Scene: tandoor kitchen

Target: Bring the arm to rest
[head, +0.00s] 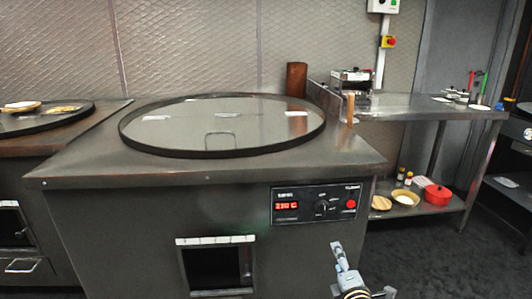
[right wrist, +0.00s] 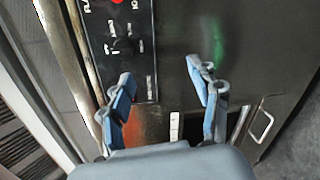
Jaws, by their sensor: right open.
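My right gripper (head: 363,270) shows at the bottom of the head view, low in front of the steel oven (head: 120,230) and below its control panel (head: 318,203). In the right wrist view the gripper (right wrist: 160,72) has its two blue-grey fingers wide apart, with nothing between them. The oven's dark front and the panel (right wrist: 120,45) lie beyond the fingers; I see no contact. My left gripper is not in view.
The oven has a large round top (head: 225,120) and a dark front opening (head: 218,268). A steel table (head: 430,108) stands at right, with a red pot (head: 437,195) and bowls on its lower shelf. Dark floor (head: 440,260) at lower right is clear.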

